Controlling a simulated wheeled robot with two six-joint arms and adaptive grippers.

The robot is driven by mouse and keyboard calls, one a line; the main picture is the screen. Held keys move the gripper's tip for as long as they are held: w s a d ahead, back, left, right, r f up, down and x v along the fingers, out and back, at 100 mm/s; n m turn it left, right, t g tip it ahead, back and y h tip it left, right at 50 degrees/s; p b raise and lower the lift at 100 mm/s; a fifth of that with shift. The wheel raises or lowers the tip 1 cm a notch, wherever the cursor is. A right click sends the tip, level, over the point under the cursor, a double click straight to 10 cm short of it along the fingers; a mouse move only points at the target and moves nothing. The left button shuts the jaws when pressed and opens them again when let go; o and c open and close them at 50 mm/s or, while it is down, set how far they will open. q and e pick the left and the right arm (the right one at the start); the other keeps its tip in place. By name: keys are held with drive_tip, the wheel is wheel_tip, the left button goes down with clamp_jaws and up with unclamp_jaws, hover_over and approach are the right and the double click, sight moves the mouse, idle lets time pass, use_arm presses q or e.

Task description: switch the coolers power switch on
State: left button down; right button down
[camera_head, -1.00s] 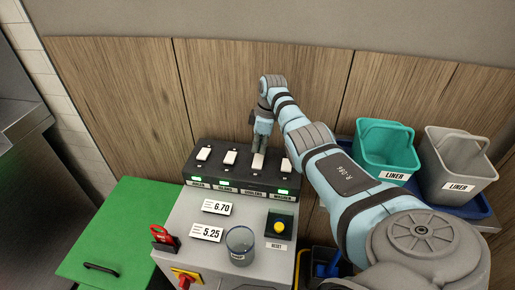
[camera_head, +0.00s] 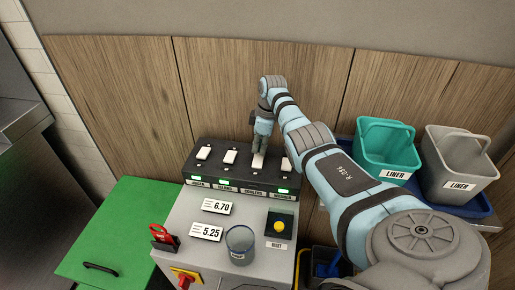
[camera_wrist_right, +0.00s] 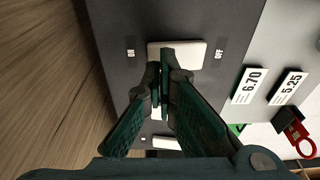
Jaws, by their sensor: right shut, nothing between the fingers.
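The coolers power switch (camera_head: 258,160) is a white rocker, third from the left on the dark switch panel (camera_head: 213,169). No green light shows above its label, while the other three labels have lit green lights. My right gripper (camera_head: 259,147) is shut and empty, pointing down with its fingertips at this rocker. In the right wrist view, the fingertips of my right gripper (camera_wrist_right: 166,55) overlap the white rocker (camera_wrist_right: 192,55), between the ON mark on the left and the OFF mark on the right. I cannot tell whether they touch it. My left gripper is out of view.
Neighbouring rockers (camera_head: 229,157) stand close by. A wooden wall (camera_head: 130,95) rises behind. Teal (camera_head: 385,155) and grey bins (camera_head: 458,160) stand right.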

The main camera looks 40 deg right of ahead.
drive_tip(key=shift+f+b, duration=0.5)
drive_tip(key=shift+f, duration=0.25)
drive_tip(key=shift+r, duration=0.1)
wheel_tip(320, 180, up, 7)
drive_tip(key=p, duration=0.7)
drive_tip(key=shift+p, duration=0.3)
